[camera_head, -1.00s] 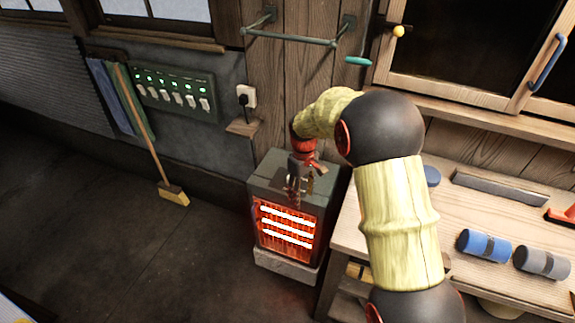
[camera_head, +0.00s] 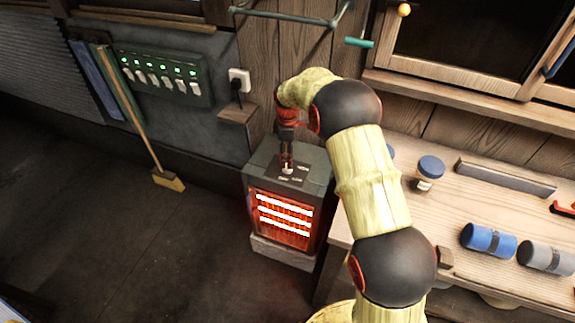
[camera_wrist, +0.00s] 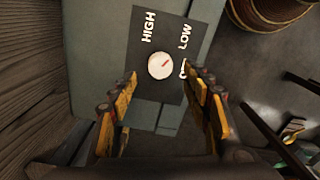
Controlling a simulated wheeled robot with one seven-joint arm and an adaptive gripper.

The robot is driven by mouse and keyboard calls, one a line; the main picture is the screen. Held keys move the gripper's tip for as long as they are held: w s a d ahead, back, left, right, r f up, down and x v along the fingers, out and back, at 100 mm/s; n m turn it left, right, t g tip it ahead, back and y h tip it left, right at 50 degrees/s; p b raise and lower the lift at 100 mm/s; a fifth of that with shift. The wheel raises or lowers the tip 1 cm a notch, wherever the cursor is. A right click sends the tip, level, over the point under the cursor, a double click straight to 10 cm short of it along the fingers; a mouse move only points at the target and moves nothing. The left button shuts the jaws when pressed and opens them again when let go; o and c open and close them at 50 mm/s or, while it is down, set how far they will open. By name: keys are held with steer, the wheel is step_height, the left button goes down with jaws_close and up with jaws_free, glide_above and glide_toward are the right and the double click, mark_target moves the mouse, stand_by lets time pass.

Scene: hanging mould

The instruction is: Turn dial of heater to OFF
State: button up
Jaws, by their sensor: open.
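The heater (camera_head: 312,185) is a grey-green box with a glowing red-orange front. It stands on the floor left of the workbench. Its white round dial (camera_wrist: 160,66) sits on a dark plate on top; it also shows in the head view (camera_head: 288,170). A red mark on the dial points to the upper right, roughly toward LOW. HIGH is printed at the upper left; another label is partly hidden by the right finger. My gripper (camera_wrist: 161,80) is open above the heater top, its yellow fingers on either side of the dial; contact cannot be told.
A workbench (camera_head: 350,225) with blue and grey cylinders stands right of the heater. The wall behind holds a socket (camera_head: 239,80), a switch panel (camera_head: 165,75) and a rail (camera_head: 290,17). A broom (camera_head: 140,125) leans at left. The floor left of the heater is clear.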

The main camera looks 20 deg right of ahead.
step_height(320, 180, down, 5)
steer(key=shift+b, duration=0.6)
steer(key=shift+c, duration=0.4)
steer(key=c, duration=1.1)
steer(key=shift+r+m+p, duration=0.2)
steer(key=shift+m+p, duration=0.75)
steer(key=shift+m, duration=0.05)
steer(key=m+p, duration=0.2)
steer(key=m, duration=0.1)
steer(key=m+p, duration=0.3)
steer(key=m, duration=0.3)
steer(key=shift+f+m, duration=0.15)
steer(key=shift+m, duration=0.25)
